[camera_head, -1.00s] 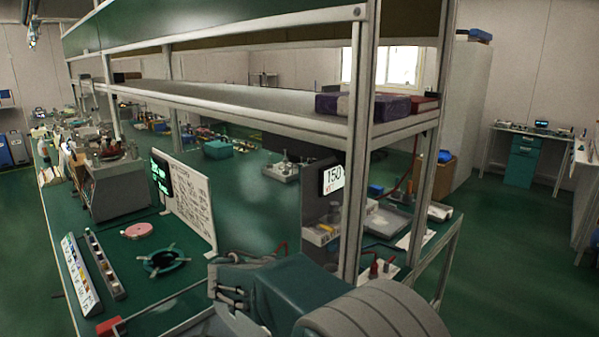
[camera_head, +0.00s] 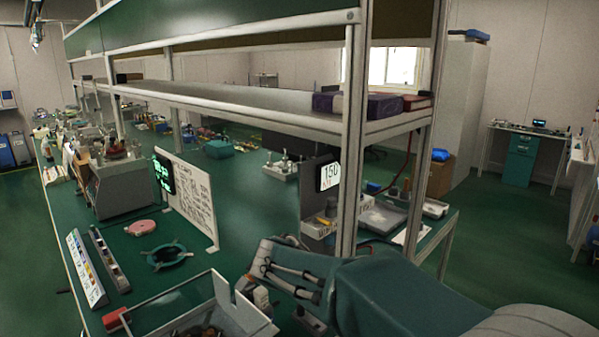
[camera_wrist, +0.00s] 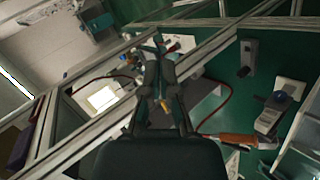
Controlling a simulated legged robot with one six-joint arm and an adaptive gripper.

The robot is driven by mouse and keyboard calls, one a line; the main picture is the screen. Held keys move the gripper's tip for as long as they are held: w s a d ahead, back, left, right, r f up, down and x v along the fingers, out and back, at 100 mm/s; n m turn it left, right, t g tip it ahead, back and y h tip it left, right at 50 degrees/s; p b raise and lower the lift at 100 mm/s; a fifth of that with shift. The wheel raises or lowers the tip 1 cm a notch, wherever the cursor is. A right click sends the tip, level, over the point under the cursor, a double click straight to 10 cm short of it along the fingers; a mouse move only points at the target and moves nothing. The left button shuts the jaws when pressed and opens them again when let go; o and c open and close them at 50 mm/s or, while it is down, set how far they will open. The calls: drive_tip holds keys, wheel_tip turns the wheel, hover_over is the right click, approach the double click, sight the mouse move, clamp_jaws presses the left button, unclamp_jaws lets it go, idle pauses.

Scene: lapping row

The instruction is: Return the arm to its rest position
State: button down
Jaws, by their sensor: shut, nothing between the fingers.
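My gripper (camera_wrist: 159,62) shows in the wrist view as two dark fingers drawn together above the dark wrist housing. It is shut and empty. It hangs over the bench area, with metal rails, a red cable and small bench items beyond it. In the head view my teal and grey arm (camera_head: 395,297) reaches in from the lower right, its bent grey part beside the shelf post. I cannot make out the fingers there.
The shelf post (camera_head: 350,150) and upper shelf (camera_head: 230,102) stand close to my arm. A clear-walled box (camera_head: 240,312), a white board (camera_head: 194,198) and a green ring stand (camera_head: 166,256) are on the bench. Green floor (camera_head: 500,240) is open at right.

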drive_tip(key=s+d+m+y, duration=0.2)
drive_tip(key=s+d+y, duration=0.1)
drive_tip(key=s, duration=0.9)
drive_tip(key=s+d+m+y, duration=0.2)
drive_tip(key=s+y, duration=0.3)
drive_tip(key=s, duration=0.7)
drive_tip(key=shift+s+d+f+m+y, duration=0.3)
drive_tip(key=shift+d+f+y, duration=0.1)
drive_tip(key=shift+d, duration=0.15)
